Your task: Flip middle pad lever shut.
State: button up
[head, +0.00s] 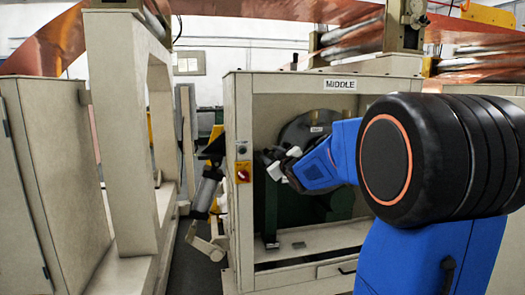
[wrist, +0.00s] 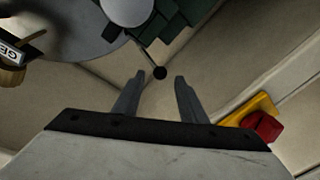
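The middle machine bay (head: 238,110) carries a MIDDLE sign (head: 340,84) and stands open at the front. My gripper (head: 270,163) is at the left side of this opening. In the wrist view my gripper (wrist: 158,82) is open, with nothing between its fingers. A small dark round knob (wrist: 160,72) shows just past the fingertips, roughly centred in the gap; it looks like a lever's end. I cannot tell its distance or the lever's position. A dark green part (wrist: 165,22) lies behind the knob. In the head view my gripper and arm hide part of the bay.
A red switch on a yellow plate (head: 243,172) sits on the bay's left post; it also shows right of my gripper in the wrist view (wrist: 262,125). A large grey disc (wrist: 75,25) is at upper left there. Copper foil (head: 275,10) runs overhead.

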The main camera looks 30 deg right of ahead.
jog(key=w+d, duration=0.1)
jog(key=w, duration=0.8)
jog(key=shift+d, duration=0.15)
grip_shut()
